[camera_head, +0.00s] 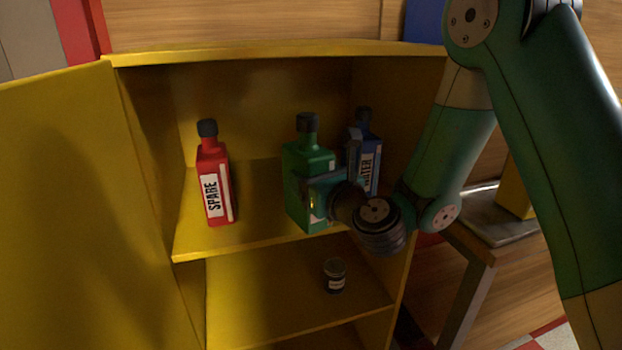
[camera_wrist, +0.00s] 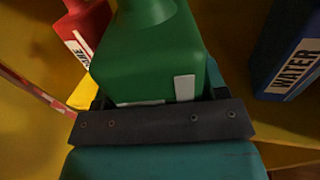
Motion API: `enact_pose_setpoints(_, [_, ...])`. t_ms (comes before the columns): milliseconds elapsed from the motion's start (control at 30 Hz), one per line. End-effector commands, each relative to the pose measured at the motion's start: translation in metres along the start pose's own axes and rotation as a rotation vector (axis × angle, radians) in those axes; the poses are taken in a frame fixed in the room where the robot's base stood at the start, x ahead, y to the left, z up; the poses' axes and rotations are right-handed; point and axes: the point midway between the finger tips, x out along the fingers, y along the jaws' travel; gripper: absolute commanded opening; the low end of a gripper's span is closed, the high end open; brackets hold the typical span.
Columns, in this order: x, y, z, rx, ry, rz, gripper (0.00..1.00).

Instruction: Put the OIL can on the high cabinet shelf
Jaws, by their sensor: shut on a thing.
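A green can (camera_head: 307,166) with a dark cap is at the high shelf (camera_head: 262,236) of the yellow cabinet, between a red can and a blue can. Its label is hidden from the head view. My gripper (camera_head: 328,192) is shut on the green can from the front right. In the wrist view the green can (camera_wrist: 150,55) stands between the jaws (camera_wrist: 160,118), with only a bit of white label showing. The can looks upright. I cannot tell whether its base touches the shelf.
The red SPARE can (camera_head: 213,180) stands on the shelf to the left. The blue WATER can (camera_head: 366,150) stands close on the right, partly behind my gripper. A small dark jar (camera_head: 334,275) is on the lower shelf. The yellow door (camera_head: 70,200) is open on the left.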

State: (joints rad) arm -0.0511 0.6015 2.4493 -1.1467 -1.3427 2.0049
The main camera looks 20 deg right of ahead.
Motion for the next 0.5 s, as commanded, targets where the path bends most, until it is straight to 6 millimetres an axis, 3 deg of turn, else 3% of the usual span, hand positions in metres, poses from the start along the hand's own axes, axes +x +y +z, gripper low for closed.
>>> enact_pose_setpoints(233, [-0.001, 0.002, 0.004, -0.002, -0.008, 0.001, 0.03])
enact_pose_setpoints(500, [0.020, -0.004, 0.005, 0.000, -0.008, 0.001, 0.03])
